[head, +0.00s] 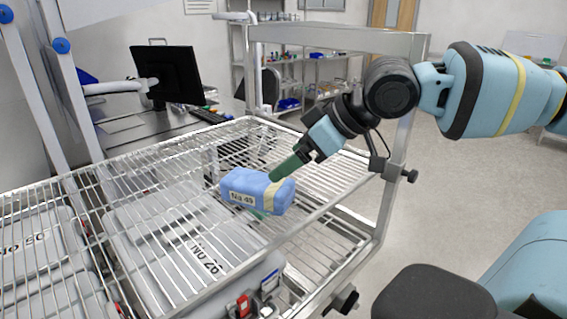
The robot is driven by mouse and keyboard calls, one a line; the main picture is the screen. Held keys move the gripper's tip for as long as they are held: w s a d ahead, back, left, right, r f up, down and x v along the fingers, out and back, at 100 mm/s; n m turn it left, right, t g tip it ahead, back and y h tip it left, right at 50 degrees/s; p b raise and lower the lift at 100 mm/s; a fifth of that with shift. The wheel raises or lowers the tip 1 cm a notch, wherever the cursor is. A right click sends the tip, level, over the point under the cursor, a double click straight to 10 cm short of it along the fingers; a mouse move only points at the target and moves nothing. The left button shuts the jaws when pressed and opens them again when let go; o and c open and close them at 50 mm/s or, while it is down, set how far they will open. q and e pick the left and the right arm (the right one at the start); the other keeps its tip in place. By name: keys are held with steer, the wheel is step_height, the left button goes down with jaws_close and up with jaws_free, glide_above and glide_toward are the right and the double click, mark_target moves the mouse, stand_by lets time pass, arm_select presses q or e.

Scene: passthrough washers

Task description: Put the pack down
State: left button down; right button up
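The pack (240,186) is a soft blue bundle with a pale yellow band and a white label that seems to read "No 49". It is at the wire shelf (330,180) of the rack, near its front right part. My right gripper (269,194) comes in from the right with green fingers. One finger lies against the pack's upper right side and a bit of green shows under it, so the gripper appears shut on the pack. Whether the pack touches the wires is hard to tell. My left gripper is out of view.
Grey lidded cases (190,245) with labels lie below the wires at left and centre. A metal rack frame (402,150) stands at right. A monitor (165,75) and keyboard are on a desk behind. Bare wire shelf lies left of and behind the pack.

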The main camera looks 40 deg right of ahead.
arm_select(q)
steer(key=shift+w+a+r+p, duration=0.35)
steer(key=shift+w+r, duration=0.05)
arm_select(e)
steer(key=v, duration=0.2)
steer(key=shift+s+d+r, duration=0.1)
steer(key=shift+s+r, duration=0.1)
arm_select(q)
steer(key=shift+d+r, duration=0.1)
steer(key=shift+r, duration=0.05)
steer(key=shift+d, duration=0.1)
